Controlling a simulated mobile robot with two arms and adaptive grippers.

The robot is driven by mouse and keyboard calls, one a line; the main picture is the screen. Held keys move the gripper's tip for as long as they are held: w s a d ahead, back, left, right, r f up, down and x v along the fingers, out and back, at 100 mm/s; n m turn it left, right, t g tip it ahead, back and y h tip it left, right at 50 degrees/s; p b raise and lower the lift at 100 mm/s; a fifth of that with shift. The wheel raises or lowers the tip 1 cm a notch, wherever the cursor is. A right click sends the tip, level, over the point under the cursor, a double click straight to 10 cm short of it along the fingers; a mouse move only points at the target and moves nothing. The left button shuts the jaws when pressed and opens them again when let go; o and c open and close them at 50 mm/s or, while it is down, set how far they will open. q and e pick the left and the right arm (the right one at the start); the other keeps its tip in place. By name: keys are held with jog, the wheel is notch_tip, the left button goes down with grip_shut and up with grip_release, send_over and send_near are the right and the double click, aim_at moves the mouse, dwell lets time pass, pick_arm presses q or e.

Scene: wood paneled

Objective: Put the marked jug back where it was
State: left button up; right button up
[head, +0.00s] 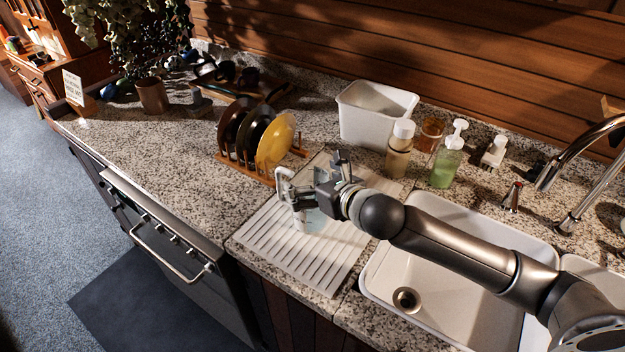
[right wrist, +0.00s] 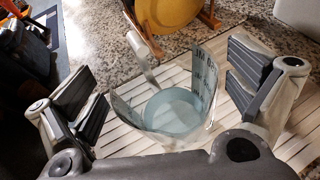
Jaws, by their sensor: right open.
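The marked jug (right wrist: 175,105) is clear, with a white handle and dark markings on its wall. In the right wrist view it stands upright on the white ribbed draining mat, between the two spread fingers of my right gripper (right wrist: 172,95), with gaps on both sides. In the head view the jug (head: 284,186) is partly hidden behind my right gripper (head: 322,190); its handle shows on the left. The draining mat (head: 290,240) lies on the counter left of the sink. My left gripper does not show.
A plate rack (head: 262,178) with several plates stands just behind the mat. A white bin (head: 375,112), bottles and a green soap dispenser (head: 446,166) line the back. The sink (head: 440,285) is at the right. The counter left of the rack has free room.

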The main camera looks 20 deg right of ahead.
jog(key=shift+r, duration=0.1)
jog(key=b+v, duration=0.2)
jog(key=v, duration=1)
dwell(0.4)
